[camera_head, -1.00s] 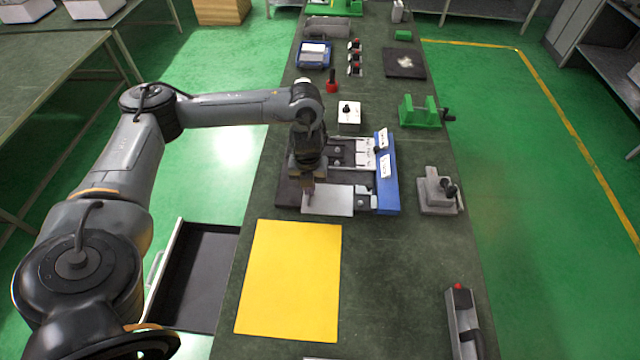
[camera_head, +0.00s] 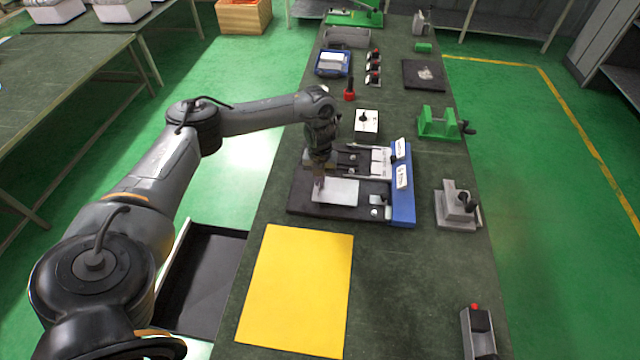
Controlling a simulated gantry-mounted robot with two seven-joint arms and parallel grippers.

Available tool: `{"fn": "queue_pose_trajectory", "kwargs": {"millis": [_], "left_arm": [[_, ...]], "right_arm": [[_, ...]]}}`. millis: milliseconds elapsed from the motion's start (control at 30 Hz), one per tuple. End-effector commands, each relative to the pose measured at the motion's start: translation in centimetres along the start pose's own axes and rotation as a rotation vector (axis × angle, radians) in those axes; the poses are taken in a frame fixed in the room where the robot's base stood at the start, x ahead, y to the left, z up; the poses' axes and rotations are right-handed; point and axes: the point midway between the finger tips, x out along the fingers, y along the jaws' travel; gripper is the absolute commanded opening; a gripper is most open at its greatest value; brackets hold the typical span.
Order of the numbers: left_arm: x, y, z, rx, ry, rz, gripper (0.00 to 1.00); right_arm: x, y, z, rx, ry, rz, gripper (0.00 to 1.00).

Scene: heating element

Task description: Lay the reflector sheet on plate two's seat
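The reflector sheet, a thin pale grey rectangle (camera_head: 340,192), is over the near part of a black-based fixture (camera_head: 303,204). My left gripper (camera_head: 318,188) points down at the sheet's left edge and appears shut on it; the fingertips are small and partly dark. The fixture holds metal parts (camera_head: 380,165) on its far half and a blue block (camera_head: 402,205) with two white labels along its right side. The label text is too small to read, so I cannot tell which seat is plate two's. The sheet hides what lies under it. My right gripper is not in view.
A yellow sheet (camera_head: 295,290) lies nearer on the bench. A white box with a black knob (camera_head: 366,124) stands beyond the fixture. A green clamp (camera_head: 438,122) and a grey block with a knob (camera_head: 456,205) stand to the right. The bench is bare between fixture and front right device (camera_head: 478,330).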

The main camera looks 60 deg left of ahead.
Motion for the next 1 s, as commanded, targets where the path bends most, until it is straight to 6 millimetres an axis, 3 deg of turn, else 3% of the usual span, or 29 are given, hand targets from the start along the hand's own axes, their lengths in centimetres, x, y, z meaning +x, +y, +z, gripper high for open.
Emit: {"fn": "queue_pose_trajectory", "kwargs": {"millis": [200,633,800,1000], "left_arm": [[2.6,0.0,0.0,0.000,0.001,0.001,0.00],[3.2,0.0,0.0,-0.001,0.000,0.000,0.00],[3.1,0.0,0.0,-0.001,0.000,0.000,0.29],[3.1,0.0,0.0,0.000,0.000,0.000,0.29]], "right_arm": [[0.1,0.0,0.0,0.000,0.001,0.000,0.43],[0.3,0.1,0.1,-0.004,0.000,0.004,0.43],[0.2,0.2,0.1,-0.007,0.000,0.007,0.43],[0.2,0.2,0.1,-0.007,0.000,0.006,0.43]]}}
